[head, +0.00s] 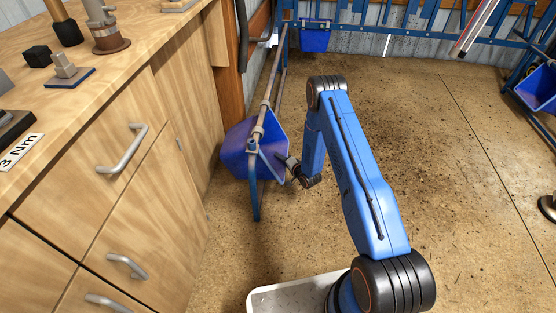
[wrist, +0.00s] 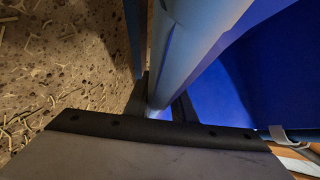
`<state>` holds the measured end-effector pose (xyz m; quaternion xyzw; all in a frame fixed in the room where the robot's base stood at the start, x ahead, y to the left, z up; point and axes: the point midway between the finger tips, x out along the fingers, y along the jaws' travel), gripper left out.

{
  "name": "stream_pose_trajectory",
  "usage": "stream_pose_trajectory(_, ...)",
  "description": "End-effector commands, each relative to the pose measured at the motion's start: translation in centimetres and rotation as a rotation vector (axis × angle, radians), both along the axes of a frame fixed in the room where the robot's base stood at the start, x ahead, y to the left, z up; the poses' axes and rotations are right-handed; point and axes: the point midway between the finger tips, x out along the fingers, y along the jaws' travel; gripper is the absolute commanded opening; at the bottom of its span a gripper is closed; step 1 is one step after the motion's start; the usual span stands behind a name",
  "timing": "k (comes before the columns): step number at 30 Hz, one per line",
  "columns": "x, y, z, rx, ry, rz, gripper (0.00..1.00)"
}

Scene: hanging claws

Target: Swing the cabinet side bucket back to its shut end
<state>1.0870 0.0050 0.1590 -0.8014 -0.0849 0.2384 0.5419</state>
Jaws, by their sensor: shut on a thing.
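The cabinet side bucket (head: 236,150) is blue and hangs beside the wooden cabinet, under a grey pipe of the blue rack. My gripper (head: 291,165) comes in from the right and is shut at the bucket's right side, low down. In the wrist view, the dark fingers (wrist: 162,100) close around a pale blue strip that looks like the bucket's edge. The bucket's blue wall (wrist: 275,75) fills the right of that view. The rack's blue post hides part of the bucket in the head view, and the exact contact is dark.
The wooden cabinet (head: 150,200) with metal handles stands close at the left. A blue rack post (head: 256,190) stands just in front of the bucket. Another blue bucket (head: 315,38) hangs at the back, and one (head: 540,88) at the right. The speckled floor (head: 450,140) is mostly clear.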

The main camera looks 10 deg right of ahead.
Motion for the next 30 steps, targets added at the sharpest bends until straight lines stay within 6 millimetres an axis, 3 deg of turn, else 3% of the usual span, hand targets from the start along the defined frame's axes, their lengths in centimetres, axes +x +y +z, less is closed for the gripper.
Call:
stream_pose_trajectory(4, -1.0, -2.6, 0.3, -0.074, 0.039, -0.009, 0.0)
stream_pose_trajectory(11, -2.5, -7.0, 2.6, -0.236, 0.089, -0.011, 0.0)
stream_pose_trajectory(21, -4.5, -13.0, 7.7, -0.488, 0.172, -0.012, 0.0)
stream_pose_trajectory(30, -5.8, -16.9, 13.0, -0.699, 0.242, -0.011, 0.0)
